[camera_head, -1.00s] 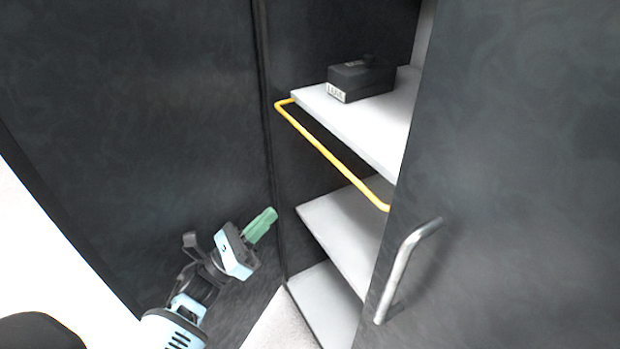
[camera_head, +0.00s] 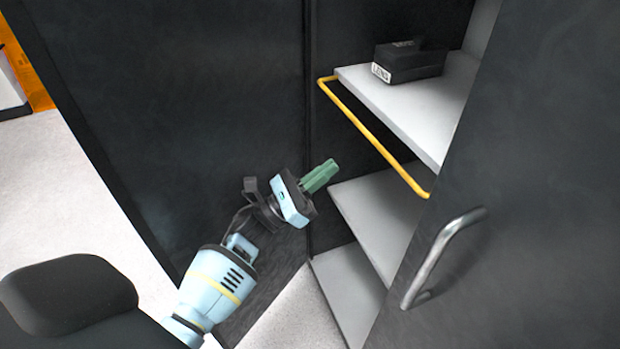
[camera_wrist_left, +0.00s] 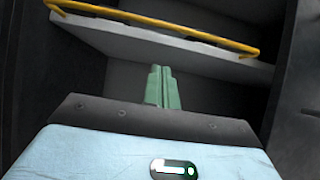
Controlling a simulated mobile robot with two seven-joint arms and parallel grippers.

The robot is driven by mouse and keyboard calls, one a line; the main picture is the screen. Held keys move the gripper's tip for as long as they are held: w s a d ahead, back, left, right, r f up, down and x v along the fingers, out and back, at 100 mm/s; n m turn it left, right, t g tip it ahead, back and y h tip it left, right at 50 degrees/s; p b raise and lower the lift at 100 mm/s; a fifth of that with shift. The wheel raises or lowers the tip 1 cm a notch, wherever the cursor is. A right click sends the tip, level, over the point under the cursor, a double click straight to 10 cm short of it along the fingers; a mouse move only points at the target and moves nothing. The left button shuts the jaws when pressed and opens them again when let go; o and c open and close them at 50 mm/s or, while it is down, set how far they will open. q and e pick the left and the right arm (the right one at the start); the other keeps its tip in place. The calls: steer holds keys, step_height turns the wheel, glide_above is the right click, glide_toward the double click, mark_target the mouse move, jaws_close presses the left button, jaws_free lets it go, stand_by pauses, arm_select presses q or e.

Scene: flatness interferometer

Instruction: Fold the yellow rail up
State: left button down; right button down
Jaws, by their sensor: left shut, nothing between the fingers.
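The yellow rail (camera_head: 377,137) is a thin bent bar running along the front of the upper shelf (camera_head: 405,106) in the dark cabinet. It also shows in the left wrist view (camera_wrist_left: 155,22), crossing the top of the picture in front of the shelf. My left gripper (camera_head: 332,165) has green fingers, pressed together and empty. It is below and to the left of the rail, apart from it, near the cabinet opening. In the left wrist view the closed fingers (camera_wrist_left: 161,80) point toward the shelf underside, below the rail. My right gripper does not show.
A black box with a white label (camera_head: 408,62) sits on the upper shelf. Lower shelves (camera_head: 375,210) lie beneath. A dark door with a metal handle (camera_head: 440,258) stands at the right, and a dark panel (camera_head: 190,120) at the left. Light floor (camera_head: 60,200) is at far left.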

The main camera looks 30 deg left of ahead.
arm_select(q)
steer(key=w+d+r+p, duration=0.2)
steer(key=w+r, duration=0.1)
steer(key=r, duration=0.3)
steer(key=shift+w+d, duration=0.2)
steer(key=shift+d, duration=0.15)
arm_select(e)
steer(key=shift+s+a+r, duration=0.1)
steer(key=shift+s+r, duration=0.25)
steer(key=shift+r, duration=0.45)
arm_select(q)
steer(key=shift+r, duration=0.15)
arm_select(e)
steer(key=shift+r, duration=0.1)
arm_select(q)
steer(key=shift+s+a+r+g+p, duration=0.15)
steer(key=shift+r+g+p, duration=0.15)
steer(key=shift+p, duration=0.4)
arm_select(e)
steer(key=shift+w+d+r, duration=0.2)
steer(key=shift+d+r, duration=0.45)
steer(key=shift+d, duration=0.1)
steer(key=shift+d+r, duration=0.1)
